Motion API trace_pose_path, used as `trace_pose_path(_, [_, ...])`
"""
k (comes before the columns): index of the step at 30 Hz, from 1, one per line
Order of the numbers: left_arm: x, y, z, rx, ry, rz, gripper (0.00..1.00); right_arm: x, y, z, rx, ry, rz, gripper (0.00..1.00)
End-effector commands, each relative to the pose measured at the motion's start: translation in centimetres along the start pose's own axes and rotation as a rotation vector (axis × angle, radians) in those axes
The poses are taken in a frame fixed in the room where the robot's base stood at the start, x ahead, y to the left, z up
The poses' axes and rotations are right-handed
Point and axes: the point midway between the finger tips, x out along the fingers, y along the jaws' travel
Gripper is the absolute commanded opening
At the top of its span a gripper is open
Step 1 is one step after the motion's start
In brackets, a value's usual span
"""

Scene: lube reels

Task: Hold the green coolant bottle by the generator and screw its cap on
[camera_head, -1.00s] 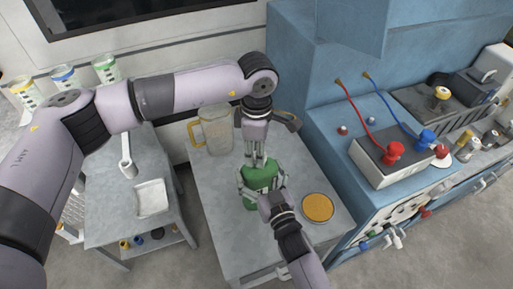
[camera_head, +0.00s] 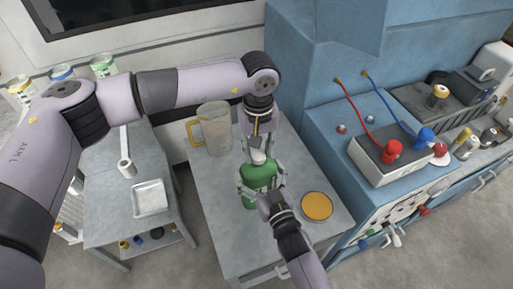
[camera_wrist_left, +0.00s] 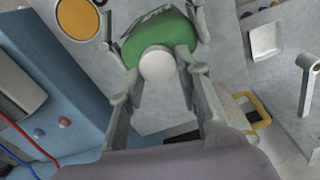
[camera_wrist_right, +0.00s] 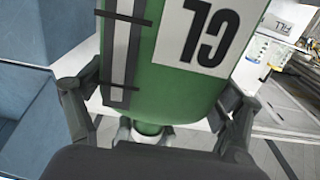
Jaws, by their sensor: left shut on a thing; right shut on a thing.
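The green coolant bottle (camera_head: 258,178) stands upright on the grey table in the middle, with a white label visible in the right wrist view (camera_wrist_right: 205,35). My right gripper (camera_head: 261,183) is shut around its body from the front. The whitish cap (camera_wrist_left: 157,64) is at the top of the bottle, also visible in the head view (camera_head: 257,157). My left gripper (camera_wrist_left: 158,68) points down from above and is shut on the cap. The cap is in line with the green neck (camera_wrist_right: 148,128); I cannot tell how far it sits on the thread.
A clear jug with a yellow handle (camera_head: 215,130) stands behind the bottle. A round orange-filled dish (camera_head: 317,206) is to its right. The blue generator bench (camera_head: 325,125) borders the right side. A side table (camera_head: 107,190) with a white tray (camera_head: 150,198) is at left.

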Motion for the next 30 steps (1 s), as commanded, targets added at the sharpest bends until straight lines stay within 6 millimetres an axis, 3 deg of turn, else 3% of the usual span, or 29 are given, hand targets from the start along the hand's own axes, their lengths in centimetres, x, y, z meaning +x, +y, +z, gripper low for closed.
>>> trace_pose_path(15, [-0.03, 0.59, 0.21, 0.951, 0.002, 0.000, 0.20, -0.02, 0.05, 0.05, -0.001, -0.001, 0.001, 0.09])
trace_pose_path(21, [-0.02, 0.65, 0.27, 1.091, 0.003, 0.000, 0.20, -0.02, 0.05, 0.05, -0.001, -0.001, 0.001, 0.09])
trace_pose_path(29, [-0.03, 0.65, 0.25, 1.097, 0.004, 0.000, 0.20, -0.02, 0.05, 0.05, -0.001, -0.001, 0.001, 0.09])
trace_pose_path(30, [-0.03, 0.64, 0.25, 1.097, 0.003, 0.000, 0.32, -0.03, 0.05, 0.05, -0.001, -0.001, 0.001, 0.09])
